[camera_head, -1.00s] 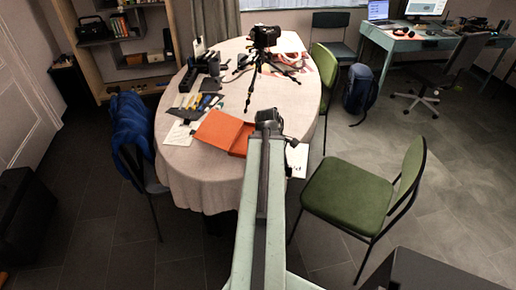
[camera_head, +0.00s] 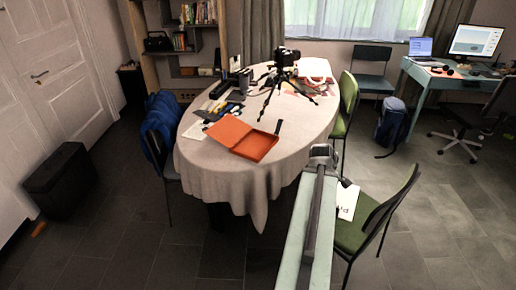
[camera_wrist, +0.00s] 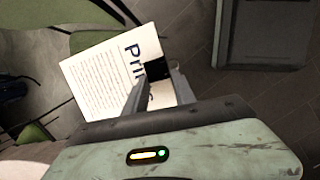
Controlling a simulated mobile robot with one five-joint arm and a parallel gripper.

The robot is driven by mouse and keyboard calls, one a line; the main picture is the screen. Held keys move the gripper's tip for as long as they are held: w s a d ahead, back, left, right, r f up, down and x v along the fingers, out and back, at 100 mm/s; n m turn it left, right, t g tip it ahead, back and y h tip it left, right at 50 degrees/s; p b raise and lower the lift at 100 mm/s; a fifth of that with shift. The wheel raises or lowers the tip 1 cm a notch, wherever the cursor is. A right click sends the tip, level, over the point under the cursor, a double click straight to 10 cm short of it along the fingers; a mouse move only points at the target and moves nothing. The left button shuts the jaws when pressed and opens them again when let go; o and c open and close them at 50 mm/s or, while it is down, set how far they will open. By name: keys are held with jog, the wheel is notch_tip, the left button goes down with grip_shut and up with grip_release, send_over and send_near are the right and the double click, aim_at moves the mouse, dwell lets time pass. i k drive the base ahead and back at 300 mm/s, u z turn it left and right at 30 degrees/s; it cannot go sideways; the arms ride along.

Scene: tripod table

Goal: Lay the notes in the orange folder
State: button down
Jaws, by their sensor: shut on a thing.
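The notes are a white printed sheet (camera_wrist: 105,75) with large dark letters, seen in the wrist view. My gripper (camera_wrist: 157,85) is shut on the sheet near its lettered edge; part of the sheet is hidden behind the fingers. In the head view the sheet (camera_head: 347,200) hangs in the air right of my arm's end, in front of a green chair. The orange folder (camera_head: 230,132) lies open on the table's near part, left of and beyond the sheet, well apart from it. No sheet shows in the folder.
The oval table (camera_head: 200,165) has a grey cloth. A black tripod with a camera (camera_head: 286,70) stands behind the folder. Small tools and papers (camera_head: 212,112) lie to its left. A green chair (camera_head: 365,230) stands close at the right, a chair with a blue jacket (camera_head: 160,125) at the left.

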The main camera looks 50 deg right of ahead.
aim_at(256, 146)
jog(key=u, duration=0.6)
jog(key=i, duration=1.45)
jog(key=z, duration=0.5)
